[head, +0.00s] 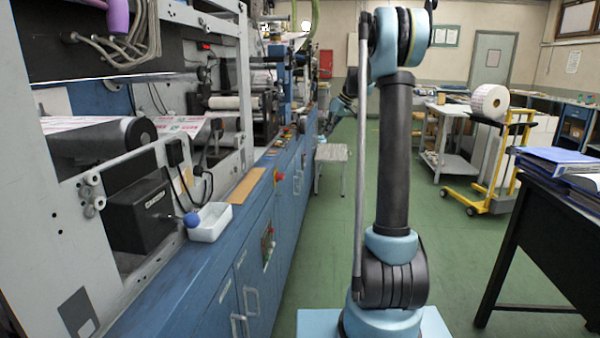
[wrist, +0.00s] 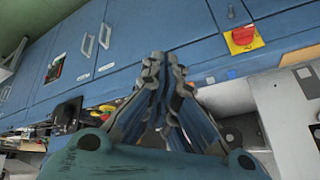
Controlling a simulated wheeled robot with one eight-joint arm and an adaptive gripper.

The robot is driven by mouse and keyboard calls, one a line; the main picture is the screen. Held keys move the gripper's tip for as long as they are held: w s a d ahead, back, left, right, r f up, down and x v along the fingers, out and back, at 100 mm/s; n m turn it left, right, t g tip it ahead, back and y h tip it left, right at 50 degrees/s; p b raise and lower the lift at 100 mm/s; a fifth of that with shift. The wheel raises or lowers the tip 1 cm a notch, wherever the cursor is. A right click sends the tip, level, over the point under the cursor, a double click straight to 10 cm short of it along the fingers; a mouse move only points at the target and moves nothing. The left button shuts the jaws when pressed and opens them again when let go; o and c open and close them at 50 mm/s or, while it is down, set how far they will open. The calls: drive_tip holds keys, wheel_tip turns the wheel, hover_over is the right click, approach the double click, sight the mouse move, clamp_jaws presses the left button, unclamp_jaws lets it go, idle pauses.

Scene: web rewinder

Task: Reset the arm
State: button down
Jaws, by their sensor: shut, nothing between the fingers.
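My arm stands upright in the middle of the head view, with light blue joints and a dark grey link. In that view the gripper itself cannot be made out clearly. In the wrist view my gripper (wrist: 163,62) has its two fingers together and nothing between them. Blue cabinet doors with pale handles lie beyond the fingertips, and no object touches the gripper.
A long blue machine cabinet (head: 215,275) runs along the left, with a white tray (head: 210,222) on its ledge. A black desk (head: 545,205) with blue folders stands at the right. A yellow trolley (head: 502,165) carries a large roll (head: 490,103). Green floor is open between them.

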drive_tip(key=s+d+f+m+h, duration=0.1)
drive_tip(key=s+m, duration=0.1)
drive_tip(key=s, duration=1.3)
drive_tip(key=s+d+f+m+h, duration=0.2)
drive_tip(key=s, duration=1.4)
drive_tip(key=s+d+f+m+h, duration=0.1)
drive_tip(key=s+d+f+m, duration=0.1)
drive_tip(key=s+f, duration=0.7)
drive_tip(key=s+d+f+m+h, duration=0.1)
drive_tip(key=s+d+f+m, duration=0.1)
drive_tip(key=s+f, duration=0.6)
drive_tip(key=s, duration=0.7)
drive_tip(key=shift+s+d+f+g, duration=0.15)
drive_tip(key=shift+f+g, duration=0.15)
drive_tip(key=shift+f, duration=0.05)
drive_tip(key=shift+w+f, duration=0.2)
drive_tip(key=shift+w, duration=0.3)
